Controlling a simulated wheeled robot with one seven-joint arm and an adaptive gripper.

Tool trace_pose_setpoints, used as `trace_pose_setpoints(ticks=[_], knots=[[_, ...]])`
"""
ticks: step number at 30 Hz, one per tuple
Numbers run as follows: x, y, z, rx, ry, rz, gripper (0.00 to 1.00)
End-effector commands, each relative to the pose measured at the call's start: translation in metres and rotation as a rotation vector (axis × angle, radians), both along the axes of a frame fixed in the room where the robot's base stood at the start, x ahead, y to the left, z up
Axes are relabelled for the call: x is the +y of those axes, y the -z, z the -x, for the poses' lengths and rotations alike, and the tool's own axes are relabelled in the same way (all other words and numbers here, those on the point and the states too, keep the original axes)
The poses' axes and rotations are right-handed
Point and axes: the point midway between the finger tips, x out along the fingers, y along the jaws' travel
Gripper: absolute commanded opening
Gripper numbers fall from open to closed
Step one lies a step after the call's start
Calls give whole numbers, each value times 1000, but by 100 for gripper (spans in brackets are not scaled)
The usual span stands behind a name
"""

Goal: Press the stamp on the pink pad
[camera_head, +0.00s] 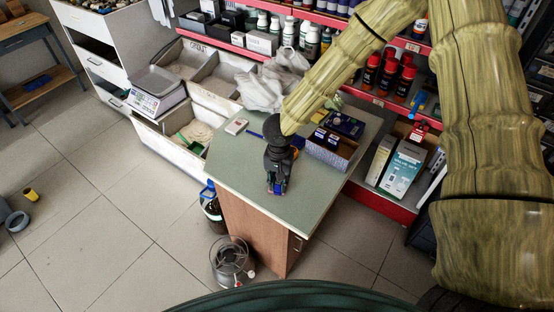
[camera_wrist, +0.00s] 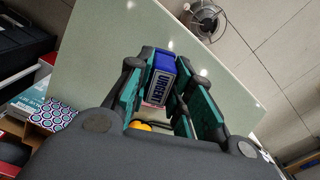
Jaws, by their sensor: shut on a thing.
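I cannot tell whether the stamp touches the table. A thin pinkish edge shows beside the stamp in the wrist view, but I cannot tell whether it is the pink pad. No pink pad shows clearly in either view.
An open box (camera_head: 333,150) with dark blue items stands to the right of my gripper. A blue pen (camera_head: 255,135) and a small pale block (camera_head: 236,126) lie at the back left. White bags (camera_head: 272,82) sit behind. The tabletop's front part is clear.

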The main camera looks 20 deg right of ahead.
Motion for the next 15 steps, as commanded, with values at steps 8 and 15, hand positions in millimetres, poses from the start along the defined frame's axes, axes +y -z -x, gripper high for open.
trace_pose_setpoints(ticks=[8,15], knots=[[-4,-7,-18,4,466,2,0],[-8,-12,-31,3,870,3,0]])
